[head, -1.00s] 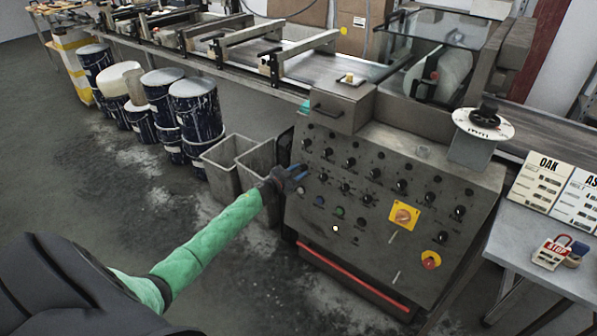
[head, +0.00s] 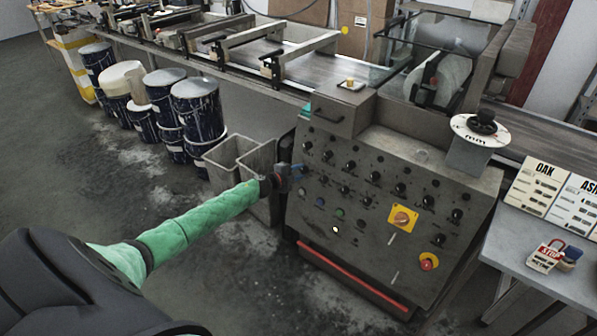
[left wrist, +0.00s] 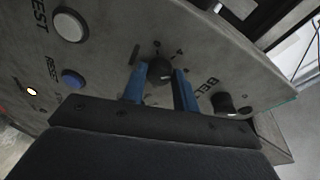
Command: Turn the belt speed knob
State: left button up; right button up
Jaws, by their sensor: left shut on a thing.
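The grey slanted control panel (head: 320,235) of the conveyor carries rows of small black knobs. My left gripper (head: 298,171) is at the panel's upper left edge. In the left wrist view its two blue fingers (left wrist: 160,84) stand on either side of a black knob (left wrist: 160,70) and are shut on it. A scale with small marks shows around this knob. The word BELT is printed to its right, beside another black knob (left wrist: 223,103). In the head view the gripper hides the held knob. My right gripper is not in view.
A white push button (left wrist: 70,25) and a blue one (left wrist: 73,79) sit left of the fingers. Grey bins (head: 225,155) stand left of the panel, near my forearm. A yellow switch plate (head: 403,218) and a red button (head: 429,262) are on the panel's right.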

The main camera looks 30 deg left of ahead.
pick_arm(q)
jog(key=shift+r+m+p, duration=0.1)
jog(key=shift+m+p, duration=0.3)
jog(key=shift+m, duration=0.8)
jog(key=shift+d+m+g, duration=0.1)
jog(key=shift+m+g, duration=0.2)
jog(key=shift+m, duration=0.2)
jog(key=m+p, duration=0.2)
jog(key=m+y+p, duration=0.1)
jog(key=m, duration=0.1)
jog(key=shift+d+r+g, duration=0.1)
jog(key=shift+r+g, duration=0.15)
jog(key=shift+g, duration=0.05)
jog(key=m+p, duration=0.3)
jog(key=m, duration=0.1)
jog(key=shift+d+y, duration=0.15)
jog(key=shift+y, duration=0.25)
jog(key=shift+f+m, duration=0.15)
jog(key=shift+m, duration=0.15)
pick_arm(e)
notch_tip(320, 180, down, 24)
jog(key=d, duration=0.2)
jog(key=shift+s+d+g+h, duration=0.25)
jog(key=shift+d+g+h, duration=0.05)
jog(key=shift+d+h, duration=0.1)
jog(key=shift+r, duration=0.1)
pick_arm(q)
jog(key=shift+s, duration=0.1)
jog(key=o, duration=0.8)
jog(key=shift+o, duration=0.8)
